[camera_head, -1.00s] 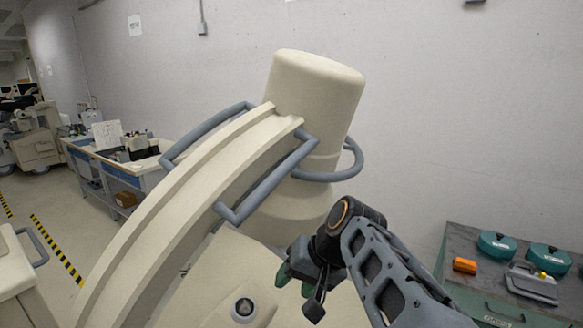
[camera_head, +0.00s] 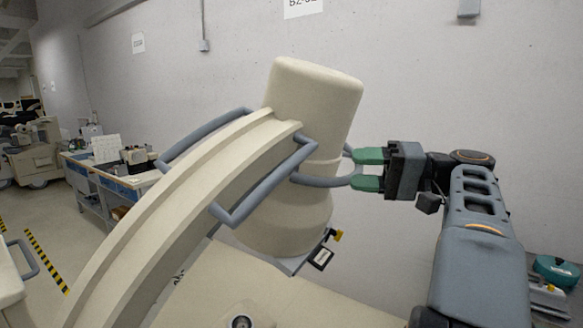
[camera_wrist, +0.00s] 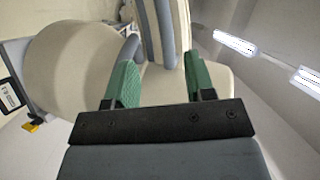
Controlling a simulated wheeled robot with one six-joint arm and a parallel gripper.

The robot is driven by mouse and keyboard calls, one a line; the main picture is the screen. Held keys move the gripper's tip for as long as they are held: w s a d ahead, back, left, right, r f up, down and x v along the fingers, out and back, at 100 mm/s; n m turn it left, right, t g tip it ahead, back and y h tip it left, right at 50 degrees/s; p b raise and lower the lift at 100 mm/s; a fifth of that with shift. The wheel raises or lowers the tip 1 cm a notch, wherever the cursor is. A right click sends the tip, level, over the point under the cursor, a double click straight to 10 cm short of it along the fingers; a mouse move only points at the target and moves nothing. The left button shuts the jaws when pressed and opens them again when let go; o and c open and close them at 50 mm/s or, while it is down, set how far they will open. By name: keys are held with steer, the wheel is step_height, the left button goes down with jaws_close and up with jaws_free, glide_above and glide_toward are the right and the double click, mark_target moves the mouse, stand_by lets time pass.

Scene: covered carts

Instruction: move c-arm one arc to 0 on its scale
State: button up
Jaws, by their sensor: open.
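The cream c-arm arc (camera_head: 190,195) curves up from lower left to a cream cylindrical head (camera_head: 312,100) at its upper end. Grey-blue handles are fixed along the arc (camera_head: 272,187), and a grey-blue ring handle (camera_head: 325,181) loops around the right side of the head. My gripper (camera_head: 368,169) is open, its green fingers pointing left at the ring handle's right end. I cannot tell whether the fingers touch the handle. No scale reading is legible.
A small dark-framed label (camera_head: 320,258) and a yellow knob (camera_head: 338,235) sit under the head. A workbench (camera_head: 105,185) stands at the back left. A grey wall is behind the head.

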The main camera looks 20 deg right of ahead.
mark_target(298, 164)
steer(key=shift+r+p+x, duration=0.1)
steer(key=shift+p+x, duration=0.6)
steer(key=shift+x, duration=2.6)
steer(key=shift+r+p+x, duration=0.15)
steer(key=shift+p+x, duration=0.5)
steer(key=shift+x, duration=2.7)
jaws_close()
